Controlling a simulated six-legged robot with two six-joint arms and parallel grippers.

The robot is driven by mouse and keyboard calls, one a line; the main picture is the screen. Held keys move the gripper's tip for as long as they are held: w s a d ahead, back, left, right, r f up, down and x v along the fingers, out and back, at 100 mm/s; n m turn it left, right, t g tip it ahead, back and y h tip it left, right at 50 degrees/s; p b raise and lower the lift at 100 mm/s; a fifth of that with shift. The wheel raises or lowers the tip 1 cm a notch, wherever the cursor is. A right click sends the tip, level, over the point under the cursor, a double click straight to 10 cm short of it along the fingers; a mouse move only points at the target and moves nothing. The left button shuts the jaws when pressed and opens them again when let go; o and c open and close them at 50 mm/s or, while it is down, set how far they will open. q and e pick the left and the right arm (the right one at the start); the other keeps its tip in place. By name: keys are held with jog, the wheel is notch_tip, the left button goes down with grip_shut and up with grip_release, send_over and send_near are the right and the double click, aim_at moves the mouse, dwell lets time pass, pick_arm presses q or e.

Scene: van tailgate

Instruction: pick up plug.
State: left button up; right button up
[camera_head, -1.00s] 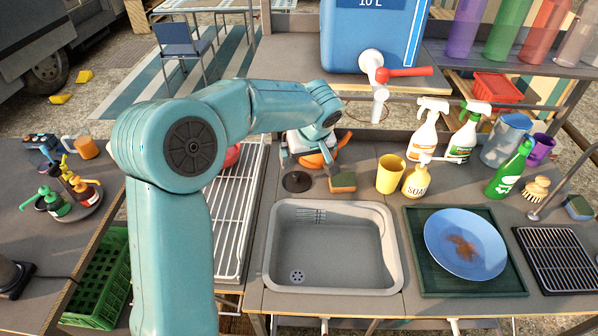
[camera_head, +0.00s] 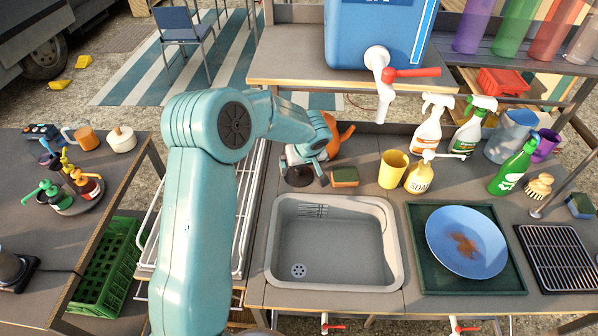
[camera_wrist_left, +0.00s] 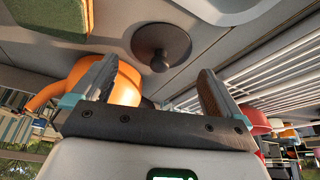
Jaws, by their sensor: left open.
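The plug (camera_wrist_left: 162,46) is a dark round disc with a small knob. In the left wrist view it lies on the grey counter just beyond the fingertips. In the head view the plug (camera_head: 299,180) is left of the sponge, behind the sink, partly covered by my gripper. My left gripper (camera_head: 304,171) is open and empty, with its fingers on either side of the plug; in the left wrist view the gripper (camera_wrist_left: 157,68) does not touch it. My right gripper is not in view.
An orange object (camera_head: 341,133) stands close behind the gripper. A sponge (camera_head: 345,177) and yellow cup (camera_head: 392,169) stand to the right. The sink (camera_head: 332,245) is in front, and a white wire rack (camera_head: 245,215) is to the left.

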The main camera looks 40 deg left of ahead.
aim_at(300, 171)
pick_arm(q)
jog(key=p+x, duration=0.1)
jog(key=x, duration=0.3)
jog(key=shift+a+f, duration=0.1)
jog(key=shift+f, duration=0.25)
jog(key=c, duration=0.7)
jog(key=shift+r, duration=0.1)
